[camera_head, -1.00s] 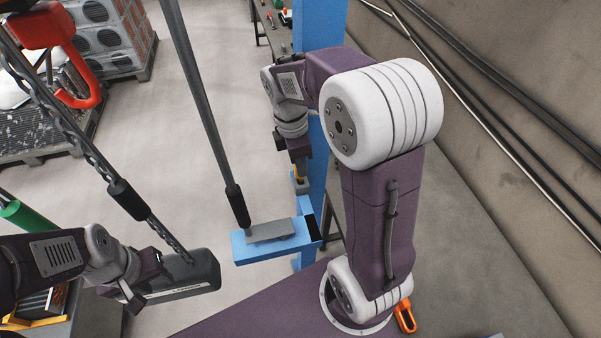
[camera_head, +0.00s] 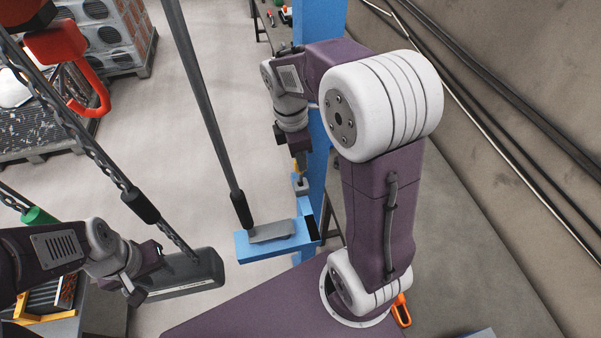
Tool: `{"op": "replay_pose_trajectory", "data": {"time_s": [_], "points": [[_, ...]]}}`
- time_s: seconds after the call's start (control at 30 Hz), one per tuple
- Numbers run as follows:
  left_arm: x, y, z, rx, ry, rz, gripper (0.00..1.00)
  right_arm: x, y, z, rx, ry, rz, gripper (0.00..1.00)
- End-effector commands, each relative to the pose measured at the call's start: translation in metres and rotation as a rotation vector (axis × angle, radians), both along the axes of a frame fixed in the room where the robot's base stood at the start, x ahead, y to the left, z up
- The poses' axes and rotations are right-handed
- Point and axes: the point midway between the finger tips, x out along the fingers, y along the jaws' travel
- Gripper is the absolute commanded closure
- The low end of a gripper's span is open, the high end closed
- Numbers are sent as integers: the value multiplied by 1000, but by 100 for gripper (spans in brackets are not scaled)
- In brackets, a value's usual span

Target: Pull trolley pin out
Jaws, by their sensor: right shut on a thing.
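My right gripper (camera_head: 299,157) points down beside the blue post (camera_head: 319,120) and is shut on a small yellowish piece, which looks like the trolley pin (camera_head: 299,169). A grey fitting (camera_head: 300,184) sits just below it on the blue trolley frame. The pin's lower end and the finger contact are too small to make out. My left gripper (camera_head: 147,273) appears shut on the left end of a black handset (camera_head: 190,274) hung from a chain. The handset lies nearly level in the picture.
A blue bracket with a grey plate (camera_head: 271,233) meets a long dark rod (camera_head: 212,115). A red hook (camera_head: 90,93) hangs upper left. A wall with dark pipes (camera_head: 500,90) runs along the right.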

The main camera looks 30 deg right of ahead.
Motion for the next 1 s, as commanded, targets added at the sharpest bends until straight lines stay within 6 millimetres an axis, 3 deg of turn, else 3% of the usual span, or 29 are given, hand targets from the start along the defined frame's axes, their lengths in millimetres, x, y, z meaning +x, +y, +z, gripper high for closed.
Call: {"op": "replay_pose_trajectory", "data": {"time_s": [0.8,1.0], "points": [[0,0,54,0,0,0,64,0,0,53,0,0,0,100],[0,0,56,0,0,0,64,0,0,55,0,0,0,100]]}}
